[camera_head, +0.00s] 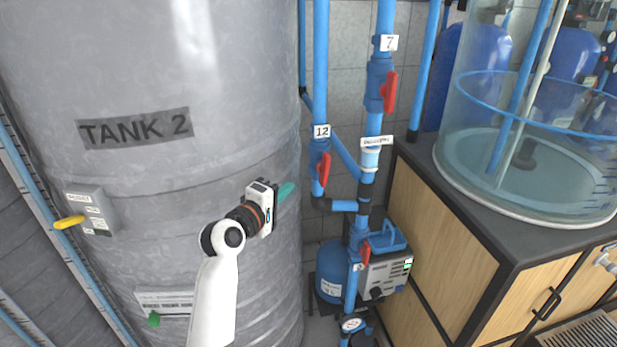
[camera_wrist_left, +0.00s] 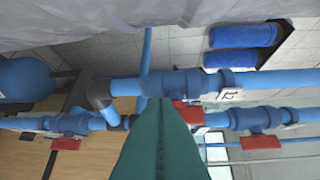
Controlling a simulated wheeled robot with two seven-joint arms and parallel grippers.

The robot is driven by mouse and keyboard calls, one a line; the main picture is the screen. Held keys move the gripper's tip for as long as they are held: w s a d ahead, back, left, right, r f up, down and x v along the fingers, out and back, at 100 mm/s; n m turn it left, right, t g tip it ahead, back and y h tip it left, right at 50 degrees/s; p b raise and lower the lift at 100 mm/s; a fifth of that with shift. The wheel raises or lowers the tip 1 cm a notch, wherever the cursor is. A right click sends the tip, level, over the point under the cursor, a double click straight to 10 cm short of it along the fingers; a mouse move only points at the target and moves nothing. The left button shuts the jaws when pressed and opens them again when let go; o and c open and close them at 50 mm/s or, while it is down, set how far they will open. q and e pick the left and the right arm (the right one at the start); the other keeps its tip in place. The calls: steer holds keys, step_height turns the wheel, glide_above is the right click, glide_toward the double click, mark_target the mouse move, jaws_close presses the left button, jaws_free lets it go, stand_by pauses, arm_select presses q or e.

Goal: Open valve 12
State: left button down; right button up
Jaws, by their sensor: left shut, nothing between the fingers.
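Valve 12 sits on a vertical blue pipe right of Tank 2, below its white "12" label (camera_head: 321,131). Its red handle (camera_head: 323,168) points roughly along the pipe. My left gripper (camera_head: 286,191) is shut and empty, its green fingers in front of the tank, left of the handle and apart from it in the head view. In the left wrist view, the shut green fingers (camera_wrist_left: 161,108) point toward the pipes and partly cover a red handle (camera_wrist_left: 190,113) that appears to be valve 12's. My right gripper is in neither view.
Tank 2 (camera_head: 140,60) fills the left. Valve 7's red handle (camera_head: 389,92) is up and right of valve 12, on a neighbouring pipe. A pump (camera_head: 385,277) with another red handle (camera_head: 365,253) is below. A wooden cabinet (camera_head: 440,230) with a clear tank (camera_head: 545,150) stands right.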

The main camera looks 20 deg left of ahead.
mark_target(320, 178)
arm_select(q)
steer(key=w+d, duration=0.1)
steer(key=w, duration=0.1)
steer(key=w+d+p, duration=0.1)
steer(key=w, duration=0.1)
steer(key=w+d+p, duration=0.1)
steer(key=w+d, duration=0.1)
steer(key=shift+f, duration=0.4)
steer(key=shift+f, duration=0.1)
steer(key=shift+w+d+f+n+t+b, duration=0.15)
steer(key=shift+d+f+n+t+b, duration=0.2)
steer(key=shift+b, duration=0.75)
steer(key=shift+r, duration=0.1)
steer(key=shift+r+n+t, duration=0.2)
steer(key=shift+n+t, duration=0.05)
